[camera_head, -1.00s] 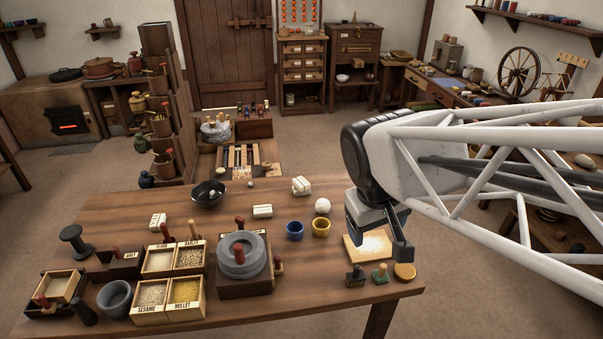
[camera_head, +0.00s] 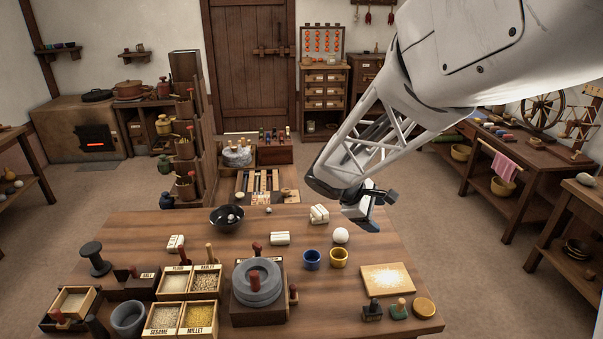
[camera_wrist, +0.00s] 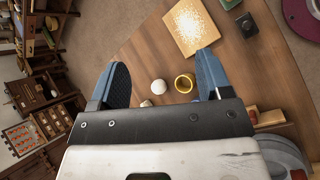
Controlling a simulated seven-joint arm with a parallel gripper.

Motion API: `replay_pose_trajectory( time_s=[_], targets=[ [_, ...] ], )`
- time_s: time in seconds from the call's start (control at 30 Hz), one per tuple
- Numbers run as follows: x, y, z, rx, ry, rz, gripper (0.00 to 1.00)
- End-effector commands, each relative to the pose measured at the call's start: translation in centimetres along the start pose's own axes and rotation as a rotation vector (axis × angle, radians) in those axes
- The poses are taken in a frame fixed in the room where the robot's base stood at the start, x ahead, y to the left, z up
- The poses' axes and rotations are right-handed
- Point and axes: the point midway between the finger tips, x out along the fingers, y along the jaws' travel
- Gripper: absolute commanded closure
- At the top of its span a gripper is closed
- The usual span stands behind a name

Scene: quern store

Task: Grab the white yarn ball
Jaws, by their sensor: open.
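The white yarn ball (camera_head: 341,235) is a plain round white ball on the wooden table, behind the yellow cup (camera_head: 338,257). My gripper (camera_head: 369,217) is open and empty above the table's back right part, up and to the right of the ball in the head view. In the wrist view the ball (camera_wrist: 159,86) shows below, between the two spread blue-grey fingers of my gripper (camera_wrist: 162,80), with clear space between it and them. The yellow cup (camera_wrist: 184,83) is close beside it there, near the right finger.
A blue cup (camera_head: 311,260) stands left of the yellow cup. A pale flour-dusted board (camera_head: 387,280) lies to the right, with stamps (camera_head: 398,309) in front. A quern (camera_head: 257,283) stands front left.

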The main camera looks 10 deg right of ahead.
Motion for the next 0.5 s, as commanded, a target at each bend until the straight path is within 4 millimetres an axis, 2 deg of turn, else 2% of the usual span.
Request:
replay_pose_trajectory(
  time_s=[0.03,0.2,0.5],
  targets=[
    [0.7,0.6,-1.2,-0.044,-0.017,0.018,0.28],
    [2.8,2.7,-5.0,-0.197,-0.075,0.092,0.28],
    [6.7,5.5,-12.4,-0.468,-0.174,0.222,0.28]
  ],
)
